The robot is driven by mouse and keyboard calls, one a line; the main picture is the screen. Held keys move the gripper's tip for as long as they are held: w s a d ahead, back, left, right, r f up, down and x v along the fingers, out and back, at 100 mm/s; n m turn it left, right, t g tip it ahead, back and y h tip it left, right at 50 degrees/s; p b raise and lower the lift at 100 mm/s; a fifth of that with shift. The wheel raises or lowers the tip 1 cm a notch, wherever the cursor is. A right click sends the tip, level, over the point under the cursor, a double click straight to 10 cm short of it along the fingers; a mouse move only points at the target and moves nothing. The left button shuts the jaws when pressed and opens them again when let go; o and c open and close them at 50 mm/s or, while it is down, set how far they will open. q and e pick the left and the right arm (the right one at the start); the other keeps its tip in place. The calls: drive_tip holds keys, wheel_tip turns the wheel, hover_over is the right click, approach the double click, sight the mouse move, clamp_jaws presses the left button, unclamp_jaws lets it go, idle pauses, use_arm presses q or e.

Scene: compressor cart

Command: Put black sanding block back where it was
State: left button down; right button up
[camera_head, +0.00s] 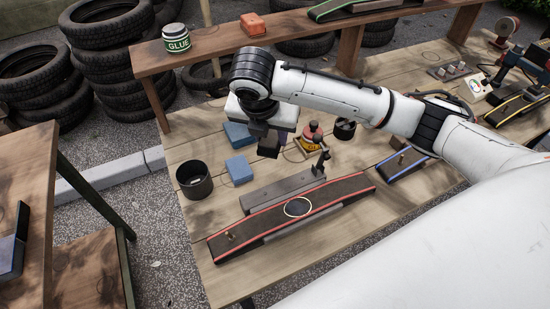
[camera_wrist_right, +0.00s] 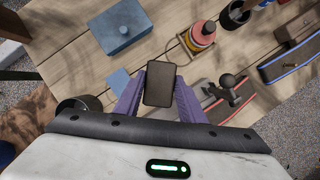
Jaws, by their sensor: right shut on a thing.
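The black sanding block (camera_wrist_right: 160,84) is between the two purple fingers of my right gripper (camera_wrist_right: 158,100) in the right wrist view. The fingers are shut on it. In the head view my right gripper (camera_head: 268,143) points down above the wooden workbench (camera_head: 215,220), near the blue blocks. The sanding block is hard to tell from the dark fingers there. My left gripper is not in view.
A larger blue block (camera_head: 237,135) and a black cup (camera_head: 194,180) stand nearby. A red-topped bottle (camera_head: 312,134) sits right of the gripper. A red-edged dark ramp (camera_head: 330,200) lies in front. A raised shelf behind holds a glue jar (camera_head: 176,38) and orange block (camera_head: 252,24).

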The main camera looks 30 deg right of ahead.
drive_tip(key=w+d+f+n+y, duration=0.1)
drive_tip(key=f+n, duration=0.1)
drive_tip(key=f, duration=0.1)
drive_tip(key=w+d+f+n+y, duration=0.1)
drive_tip(key=f+n, duration=0.2)
drive_tip(key=f, duration=0.1)
drive_tip(key=w+d+f+n+t+y, duration=0.1)
drive_tip(key=f+n, duration=0.2)
drive_tip(key=shift+w+d+f, duration=0.2)
drive_tip(key=shift+f, duration=0.1)
drive_tip(key=o, duration=1)
drive_tip(key=v, duration=1.2)
